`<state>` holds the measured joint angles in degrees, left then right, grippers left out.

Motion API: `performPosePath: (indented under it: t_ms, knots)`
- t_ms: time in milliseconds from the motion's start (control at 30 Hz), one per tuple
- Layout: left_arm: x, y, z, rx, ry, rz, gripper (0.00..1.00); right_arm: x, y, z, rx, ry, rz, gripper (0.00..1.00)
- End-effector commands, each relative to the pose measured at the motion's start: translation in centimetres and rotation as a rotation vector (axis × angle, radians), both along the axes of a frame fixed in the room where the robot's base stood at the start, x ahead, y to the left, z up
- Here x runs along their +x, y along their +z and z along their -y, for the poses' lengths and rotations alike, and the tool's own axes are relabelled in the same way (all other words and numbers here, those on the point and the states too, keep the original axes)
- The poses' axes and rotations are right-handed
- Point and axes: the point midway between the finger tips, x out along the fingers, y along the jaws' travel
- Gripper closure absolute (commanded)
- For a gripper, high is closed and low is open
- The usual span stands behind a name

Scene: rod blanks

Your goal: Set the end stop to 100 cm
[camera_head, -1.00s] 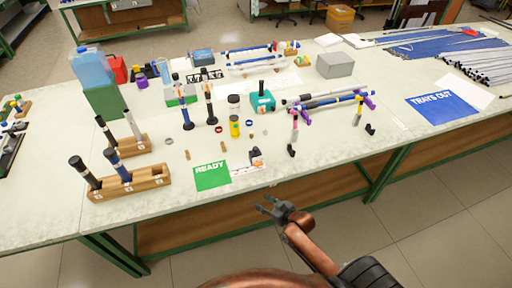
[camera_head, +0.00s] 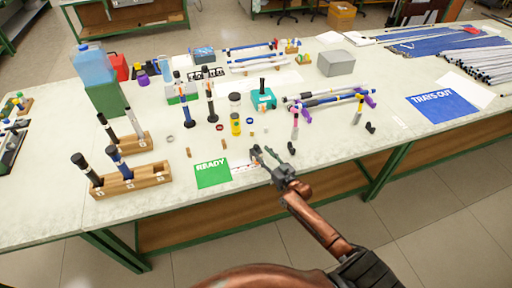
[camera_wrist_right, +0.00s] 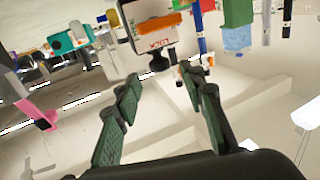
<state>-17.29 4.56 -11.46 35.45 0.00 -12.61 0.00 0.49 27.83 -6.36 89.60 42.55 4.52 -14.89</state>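My right gripper (camera_head: 265,157) reaches over the table's front edge, just right of the green READY card. Its two fingers are apart, with nothing between them. In the right wrist view the open gripper (camera_wrist_right: 161,80) points at a white block (camera_wrist_right: 153,38) with a LOCK label, an orange strip and a black knob (camera_wrist_right: 158,60). The knob lies just beyond the fingertips, apparently untouched. In the head view my gripper partly hides the white strip (camera_head: 243,168) there. I cannot read a scale or clearly identify an end stop. My left gripper is not in view.
The READY card (camera_head: 212,174) lies left of my gripper. Wooden racks (camera_head: 133,181) with upright rods stand farther left. A teal box (camera_head: 263,99) stands behind.

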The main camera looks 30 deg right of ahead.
Motion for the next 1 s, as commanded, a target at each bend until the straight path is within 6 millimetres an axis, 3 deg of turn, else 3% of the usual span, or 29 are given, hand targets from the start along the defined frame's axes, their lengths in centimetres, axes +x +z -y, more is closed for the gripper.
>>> performPosePath:
  t_ms: [200,400,733,1000]
  knots:
    - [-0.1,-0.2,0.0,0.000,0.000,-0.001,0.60,3.6,0.1,-0.3,-0.001,0.001,0.001,0.63]
    - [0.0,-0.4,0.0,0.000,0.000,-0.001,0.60,5.4,0.0,-0.5,0.000,0.001,-0.001,0.63]
    - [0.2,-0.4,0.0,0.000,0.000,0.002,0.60,5.7,0.0,-0.5,-0.001,0.001,-0.002,0.63]
    - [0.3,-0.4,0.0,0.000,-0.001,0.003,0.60,5.6,0.0,-0.5,0.000,0.001,-0.002,0.82]
